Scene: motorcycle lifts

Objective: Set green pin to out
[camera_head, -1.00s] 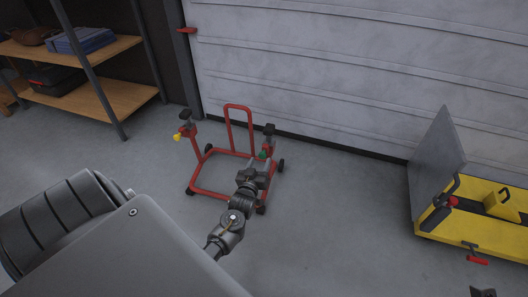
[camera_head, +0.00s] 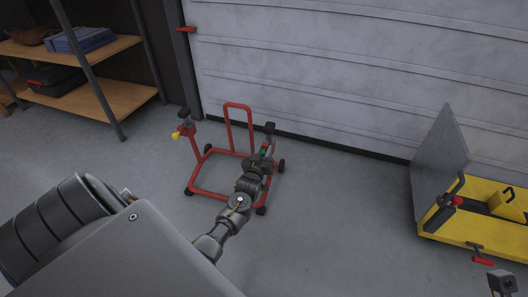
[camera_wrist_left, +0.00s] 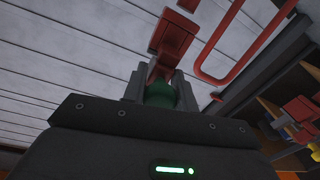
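The green pin (camera_head: 264,153) sits on the right upright of a red wheeled stand (camera_head: 205,190). In the left wrist view the green knob (camera_wrist_left: 160,94) lies between the two fingers of my left gripper (camera_wrist_left: 160,88), below a red bracket (camera_wrist_left: 172,42). The fingers flank the knob closely; whether they press on it I cannot tell. In the head view my left gripper (camera_head: 262,160) is at the pin and partly covers it. A grey part, probably of my right arm, shows at the bottom right edge; its fingers cannot be made out.
A yellow pin (camera_head: 176,136) is on the stand's left upright. A yellow lift (camera_head: 448,228) with a grey panel and red handles stands at the right. Wooden shelves (camera_head: 110,98) are at the left, and a pale ribbed wall is behind. The floor between stand and lift is clear.

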